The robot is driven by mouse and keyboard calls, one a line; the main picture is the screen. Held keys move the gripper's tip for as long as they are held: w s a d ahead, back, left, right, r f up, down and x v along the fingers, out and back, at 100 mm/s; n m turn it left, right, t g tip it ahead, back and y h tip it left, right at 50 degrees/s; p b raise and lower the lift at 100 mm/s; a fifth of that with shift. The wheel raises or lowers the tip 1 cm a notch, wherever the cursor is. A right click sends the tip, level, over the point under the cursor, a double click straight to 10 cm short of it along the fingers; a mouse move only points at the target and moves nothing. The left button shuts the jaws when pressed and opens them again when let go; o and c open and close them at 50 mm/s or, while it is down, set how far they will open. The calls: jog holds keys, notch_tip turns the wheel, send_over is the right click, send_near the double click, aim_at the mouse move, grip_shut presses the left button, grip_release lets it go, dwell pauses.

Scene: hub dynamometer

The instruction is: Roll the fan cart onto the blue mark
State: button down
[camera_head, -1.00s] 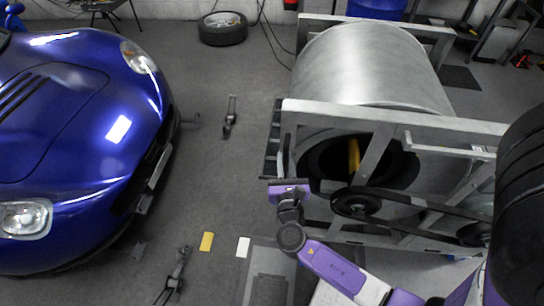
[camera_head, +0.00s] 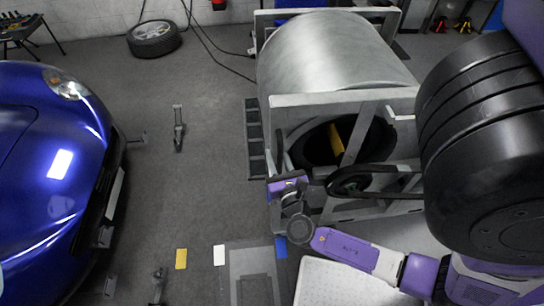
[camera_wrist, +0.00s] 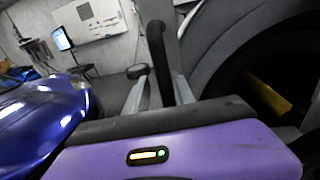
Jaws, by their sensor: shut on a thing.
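The fan cart (camera_head: 335,58) is a large silver drum in a grey metal frame, standing right of centre in the head view. Its dark round opening shows a yellow part inside, and a black belt and pulley are at its near side. My gripper (camera_head: 288,184) is at the near left corner of the frame. In the wrist view it is shut on a black curved handle (camera_wrist: 160,62) that rises beyond the purple jaw. The blue mark (camera_head: 281,247) is a small patch on the floor just below my gripper, partly hidden by my arm.
A yellow mark (camera_head: 181,258) and a white mark (camera_head: 219,255) lie left of the blue one. A dark grey plate (camera_head: 253,280) is on the floor nearby. A blue car (camera_head: 45,170) fills the left. A floor stand (camera_head: 179,130) and a loose tyre (camera_head: 154,38) stand between.

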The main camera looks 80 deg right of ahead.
jog(key=w, duration=0.1)
jog(key=a, duration=0.1)
jog(key=w, duration=0.1)
jog(key=shift+w+a+r+n+t+y, duration=0.25)
jog(key=shift+w+a+n+t+y, duration=0.05)
jog(key=shift+w+t, duration=0.1)
jog(key=c, duration=1.4)
grip_release()
jog(key=shift+o, duration=0.2)
jog(key=shift+s+f, duration=0.15)
jog(key=shift+s, duration=0.1)
jog(key=b+v, duration=0.1)
jog(key=v, duration=0.6)
jog(key=shift+a, duration=0.35)
jog(key=shift+s, duration=0.1)
